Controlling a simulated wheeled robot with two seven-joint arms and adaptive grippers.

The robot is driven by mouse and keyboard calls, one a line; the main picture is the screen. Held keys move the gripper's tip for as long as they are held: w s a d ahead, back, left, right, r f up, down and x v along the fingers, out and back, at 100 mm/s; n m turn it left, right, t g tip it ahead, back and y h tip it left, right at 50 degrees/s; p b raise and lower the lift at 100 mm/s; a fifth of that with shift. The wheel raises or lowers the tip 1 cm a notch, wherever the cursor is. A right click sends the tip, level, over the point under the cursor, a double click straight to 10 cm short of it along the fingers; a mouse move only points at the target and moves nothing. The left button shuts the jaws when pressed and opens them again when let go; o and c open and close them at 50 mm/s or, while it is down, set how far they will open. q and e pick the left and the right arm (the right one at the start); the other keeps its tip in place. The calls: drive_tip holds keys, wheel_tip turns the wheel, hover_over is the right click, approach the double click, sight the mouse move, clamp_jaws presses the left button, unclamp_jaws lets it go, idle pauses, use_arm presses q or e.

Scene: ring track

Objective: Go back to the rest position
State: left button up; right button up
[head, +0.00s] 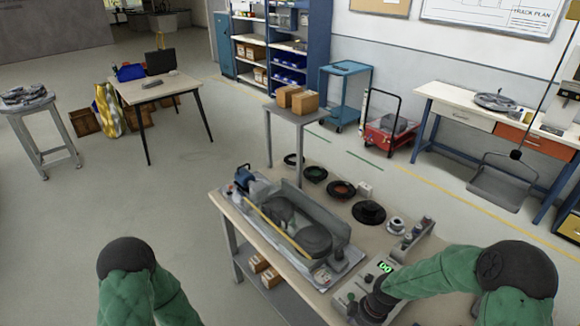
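My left arm comes in at the lower left as a green sleeve with a black joint, bent downward; its gripper is out of the frame. My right arm, in a green sleeve, reaches left from the lower right over the near end of the workbench (232,209). Its dark wrist end, with the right gripper (371,309), is beside the control panel (352,285) with the green display. The fingers are too small and dark to tell whether they are open or whether they touch the panel.
The grey track machine (335,240) with a yellow strip fills the bench's left side. Several dark rings and a black disc (369,212) lie behind it. A small stand with two cardboard boxes (305,102) is at the far end.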

drive_tip(key=s+a+f+m+y+b, duration=0.1)
drive_tip(key=s+a+f+m+b, duration=0.3)
drive_tip(key=f, duration=0.5)
drive_tip(key=s+a+f+m+b, duration=0.4)
drive_tip(key=s+a+f+m, duration=0.2)
drive_tip(key=s+f+m, duration=0.2)
wheel_tip(320, 180, down, 2)
drive_tip(key=shift+s+a+f+y, duration=0.15)
drive_tip(key=shift+s+f+y, duration=0.2)
drive_tip(key=shift+s, duration=0.35)
drive_tip(key=shift+r, duration=0.1)
